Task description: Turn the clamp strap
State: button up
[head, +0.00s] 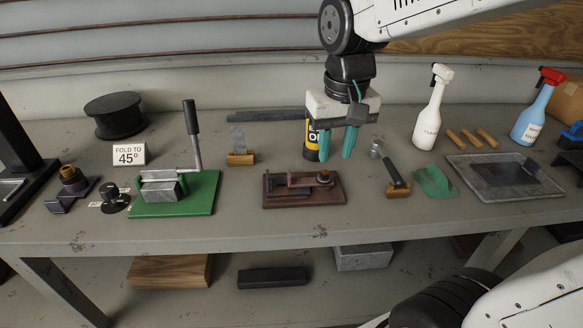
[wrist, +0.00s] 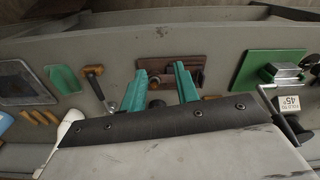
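The clamp fixture is a rusty brown base plate (head: 285,203) at the middle of the bench, with a dark flat strap (head: 298,179) on top and a round bolt or knob (head: 324,177) at its right end. The brown base also shows in the wrist view (wrist: 196,62), partly hidden by my fingers. My gripper (head: 337,157) has two teal fingers pointing down, apart, with nothing visible between them. It hangs above and slightly behind the fixture's right end, seemingly not touching it. In the wrist view the fingertips (wrist: 160,69) lie over the brown base.
Left stands a green-based folding jig (head: 205,195) with an upright lever (head: 193,135). Right are a wooden-block tool (head: 397,182), a green cloth (head: 435,182) and a grey tray (head: 505,180). Behind are a yellow-black can (head: 311,150) and a white spray bottle (head: 430,115). The bench front is clear.

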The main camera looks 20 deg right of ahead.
jog(key=w+f, duration=0.3)
jog(key=w, duration=0.5)
jog(key=m, duration=0.2)
send_over(289, 173)
jog(key=shift+g, duration=0.4)
notch_tip(289, 173, down, 7)
jog(key=shift+r, duration=0.2)
notch_tip(289, 173, down, 8)
jog(key=shift+r, duration=0.1)
jog(key=shift+c, duration=0.3)
grip_shut()
